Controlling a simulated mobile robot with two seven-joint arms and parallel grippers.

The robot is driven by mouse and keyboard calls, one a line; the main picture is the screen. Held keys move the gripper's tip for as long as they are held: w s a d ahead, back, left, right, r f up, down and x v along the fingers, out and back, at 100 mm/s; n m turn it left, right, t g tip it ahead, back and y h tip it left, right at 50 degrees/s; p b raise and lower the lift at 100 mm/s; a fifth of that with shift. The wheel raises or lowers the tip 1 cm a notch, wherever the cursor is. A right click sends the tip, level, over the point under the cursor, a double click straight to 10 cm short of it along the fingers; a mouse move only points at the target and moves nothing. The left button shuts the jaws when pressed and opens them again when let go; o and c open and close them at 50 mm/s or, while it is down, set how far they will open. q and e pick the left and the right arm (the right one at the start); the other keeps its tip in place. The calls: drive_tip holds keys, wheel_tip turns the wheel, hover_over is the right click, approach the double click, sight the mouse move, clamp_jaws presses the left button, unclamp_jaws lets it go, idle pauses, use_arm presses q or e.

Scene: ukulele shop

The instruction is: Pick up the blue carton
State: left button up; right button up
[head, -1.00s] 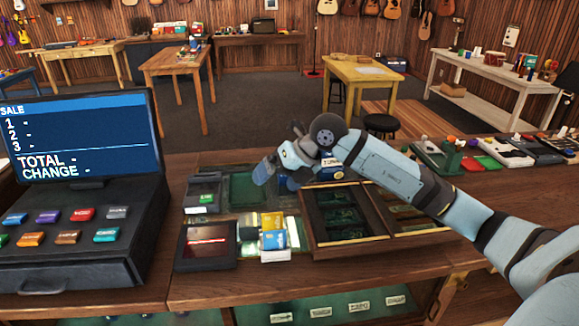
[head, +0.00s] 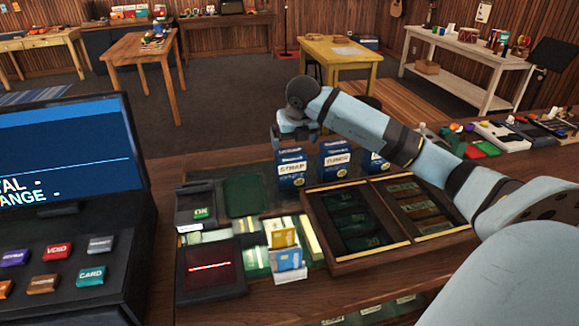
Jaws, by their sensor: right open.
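Several blue cartons with white labels stand upright in a row at the back of the counter. One is labelled STRAP (head: 291,171), another TUNER (head: 335,161), and a third carton (head: 375,164) is partly hidden behind my right forearm. My right gripper (head: 295,137) is open and empty, pointing down just above and behind the top of the STRAP carton. I cannot tell whether it touches the carton. My left gripper is out of view.
In front of the cartons are a wooden cash tray (head: 390,258), a card terminal (head: 196,208), a dark scanner box (head: 211,270) and a card holder (head: 289,263). A register screen (head: 62,155) stands at the left. Small goods line the counter's right.

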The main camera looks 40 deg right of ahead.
sight(290, 151)
drive_tip(key=shift+w+d+f, duration=0.1)
drive_tip(key=shift+w+f, duration=0.2)
drive_tip(key=shift+f, duration=0.3)
drive_tip(key=shift+w+d+f, duration=0.1)
drive_tip(key=shift+w+f, duration=0.15)
drive_tip(key=shift+f, duration=0.3)
drive_tip(key=shift+w+f+p, duration=0.1)
drive_tip(key=shift+f+p, duration=0.2)
drive_tip(key=x, duration=0.4)
drive_tip(key=shift+w+d+f+p, duration=0.1)
drive_tip(key=shift+p, duration=0.25)
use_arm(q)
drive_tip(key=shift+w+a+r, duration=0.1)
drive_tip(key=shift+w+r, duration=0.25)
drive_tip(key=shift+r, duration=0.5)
use_arm(e)
drive_tip(key=c, duration=0.9)
drive_tip(key=shift+c, duration=0.2)
